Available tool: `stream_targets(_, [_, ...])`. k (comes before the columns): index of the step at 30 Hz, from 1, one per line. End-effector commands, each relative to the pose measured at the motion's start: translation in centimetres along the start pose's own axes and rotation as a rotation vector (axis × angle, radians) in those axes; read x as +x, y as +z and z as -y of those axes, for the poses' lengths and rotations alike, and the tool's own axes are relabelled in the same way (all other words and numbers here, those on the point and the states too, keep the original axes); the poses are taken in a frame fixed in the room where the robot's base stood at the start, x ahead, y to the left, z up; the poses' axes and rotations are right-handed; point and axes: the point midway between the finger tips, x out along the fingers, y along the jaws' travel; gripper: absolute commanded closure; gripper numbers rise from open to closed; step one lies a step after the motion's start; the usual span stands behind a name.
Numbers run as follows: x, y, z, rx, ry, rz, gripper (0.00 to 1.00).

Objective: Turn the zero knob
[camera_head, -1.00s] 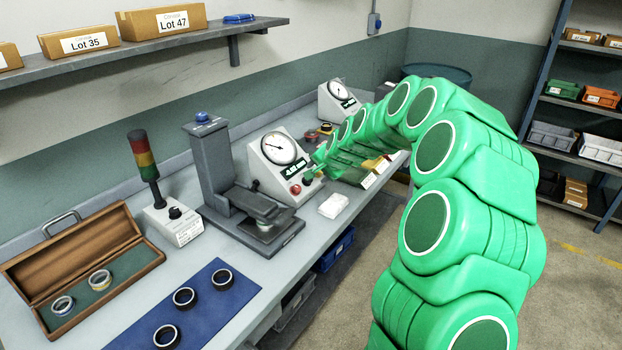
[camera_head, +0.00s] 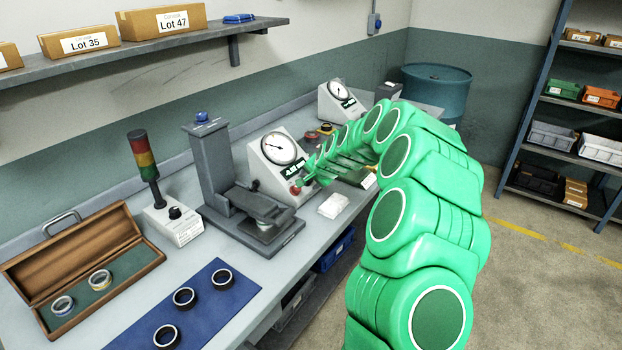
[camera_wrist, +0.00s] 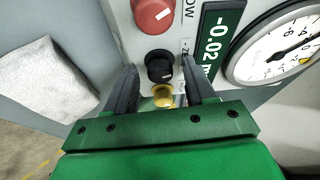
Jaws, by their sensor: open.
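The gauge unit (camera_head: 262,160) with a round dial stands on the bench in the head view. In the wrist view its face shows a black knob (camera_wrist: 159,66) beside a partly hidden label that seems to begin "ZE". A larger red knob (camera_wrist: 153,14) is above it, and a yellow part (camera_wrist: 163,96) is just below it. My gripper (camera_wrist: 160,64) is open, one dark finger on each side of the black knob; whether they touch it I cannot tell. In the head view my gripper (camera_head: 304,182) is at the gauge's lower right front and hides part of it.
The display (camera_wrist: 213,42) reads about -0.02, next to the dial (camera_wrist: 279,46). A grey measuring stand (camera_head: 212,165) is left of the gauge. A second gauge (camera_head: 338,100) stands behind.

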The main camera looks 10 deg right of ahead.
Motion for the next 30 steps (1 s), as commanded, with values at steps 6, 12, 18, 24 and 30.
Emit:
stream_targets(6, [0.09,-0.03,0.01,0.0,0.0,-0.001,0.45])
stream_targets(12, [0.08,-0.04,0.02,0.0,0.0,-0.001,0.64])
stream_targets(18, [0.08,-0.04,0.0,0.001,0.0,-0.001,0.94])
stream_targets(24, [0.07,-0.04,0.0,-0.004,-0.002,0.0,1.0])
stream_targets(30, [0.08,0.01,-0.02,-0.049,-0.018,0.001,1.0])
